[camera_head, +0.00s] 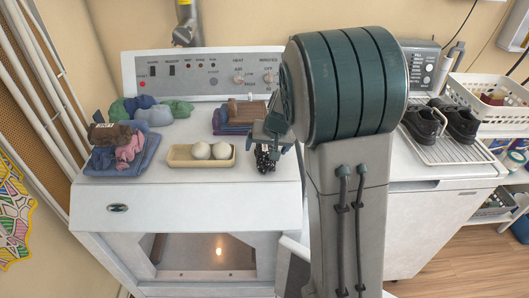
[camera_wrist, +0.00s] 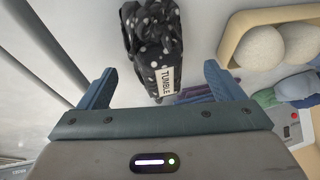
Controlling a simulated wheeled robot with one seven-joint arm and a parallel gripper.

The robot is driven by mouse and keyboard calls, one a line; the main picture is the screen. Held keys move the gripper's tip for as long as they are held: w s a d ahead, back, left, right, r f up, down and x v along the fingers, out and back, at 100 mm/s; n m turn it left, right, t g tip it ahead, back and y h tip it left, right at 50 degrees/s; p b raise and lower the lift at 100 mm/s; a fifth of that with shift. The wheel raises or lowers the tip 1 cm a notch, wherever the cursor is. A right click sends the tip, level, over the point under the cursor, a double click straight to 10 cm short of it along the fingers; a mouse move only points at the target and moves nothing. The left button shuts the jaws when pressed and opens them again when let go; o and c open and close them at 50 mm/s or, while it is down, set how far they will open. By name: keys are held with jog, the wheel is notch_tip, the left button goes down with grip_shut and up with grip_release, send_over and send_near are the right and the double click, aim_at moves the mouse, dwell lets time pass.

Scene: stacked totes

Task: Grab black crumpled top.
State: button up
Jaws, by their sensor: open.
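The black crumpled top (camera_wrist: 153,40) is a bundled cloth with white dots and a white label reading "TUMBLE". In the head view the black top (camera_head: 264,160) lies on the white dryer top near its front edge, partly hidden by my gripper. My gripper (camera_wrist: 160,72) is open and empty, with its two blue fingers apart. In the wrist view the top sits ahead of the fingers, its labelled end in line with the gap between them. In the head view my gripper (camera_head: 270,140) is just above the top. I cannot tell whether they touch.
More clothes (camera_head: 122,150) are piled at the left. The control panel (camera_head: 162,81) rises at the back. Dark shoes (camera_head: 424,124) stand on a rack to the right.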

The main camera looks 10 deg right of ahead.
jog(key=shift+x, duration=1.05)
jog(key=c, duration=1.1)
jog(key=shift+r, duration=0.1)
jog(key=shift+c, duration=0.2)
